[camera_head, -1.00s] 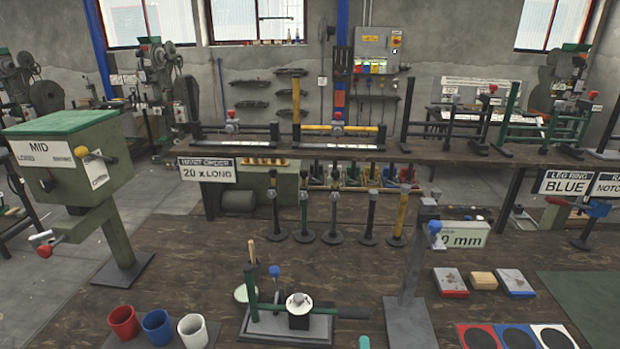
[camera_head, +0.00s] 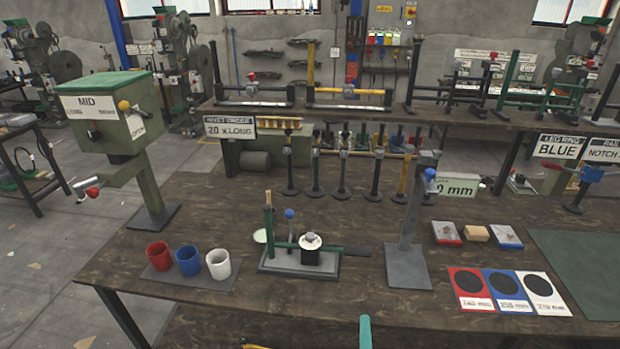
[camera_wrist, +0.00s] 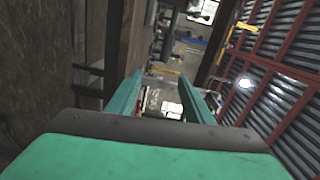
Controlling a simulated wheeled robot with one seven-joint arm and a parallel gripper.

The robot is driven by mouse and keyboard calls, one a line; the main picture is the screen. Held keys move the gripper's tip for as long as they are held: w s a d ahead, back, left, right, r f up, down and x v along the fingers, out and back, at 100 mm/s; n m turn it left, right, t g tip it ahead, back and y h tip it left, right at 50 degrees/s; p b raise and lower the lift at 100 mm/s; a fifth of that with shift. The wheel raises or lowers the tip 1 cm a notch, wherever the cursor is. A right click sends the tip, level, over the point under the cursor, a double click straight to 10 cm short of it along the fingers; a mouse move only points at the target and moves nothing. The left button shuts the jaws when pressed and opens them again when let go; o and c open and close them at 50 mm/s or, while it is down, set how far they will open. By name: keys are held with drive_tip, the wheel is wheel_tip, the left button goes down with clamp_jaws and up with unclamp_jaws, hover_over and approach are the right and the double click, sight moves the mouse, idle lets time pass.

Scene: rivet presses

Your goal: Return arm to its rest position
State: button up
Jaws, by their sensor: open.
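My gripper (camera_wrist: 160,98) shows in the wrist view with its two green fingers apart and nothing between them. The wrist view is turned on its side, with the wooden surface on the left and the roof on the right. In the head view only a small teal part of my arm (camera_head: 365,332) shows at the bottom edge, in front of the bench. The bench (camera_head: 300,318) carries a rivet press (camera_head: 310,255), a grey stand (camera_head: 408,265) and a green MID dispenser (camera_head: 105,110). My gripper touches none of these in the head view.
Red (camera_head: 158,256), blue (camera_head: 188,260) and white (camera_head: 218,264) cups stand on the bench's left. Red, blue and white cards (camera_head: 505,306) lie at the right near a green mat (camera_head: 580,262). A raised shelf (camera_head: 400,118) crosses the back. Floor is clear at front left.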

drive_tip(key=s+a+f+n+g, duration=0.1)
drive_tip(key=s+a+f+n, duration=0.25)
drive_tip(key=s, duration=0.55)
drive_tip(key=s+a+r+n, duration=0.1)
drive_tip(key=s+a+n, duration=0.2)
drive_tip(key=s+n, duration=0.2)
drive_tip(key=s+a+r+n+y, duration=0.1)
drive_tip(key=s+a+n, duration=0.3)
drive_tip(key=s, duration=0.7)
drive_tip(key=s+a+r+n+g+y, duration=0.1)
drive_tip(key=s+a+n, duration=0.2)
drive_tip(key=s+n, duration=0.3)
drive_tip(key=v, duration=0.3)
drive_tip(key=shift+w+a, duration=0.1)
drive_tip(key=shift+a, duration=0.05)
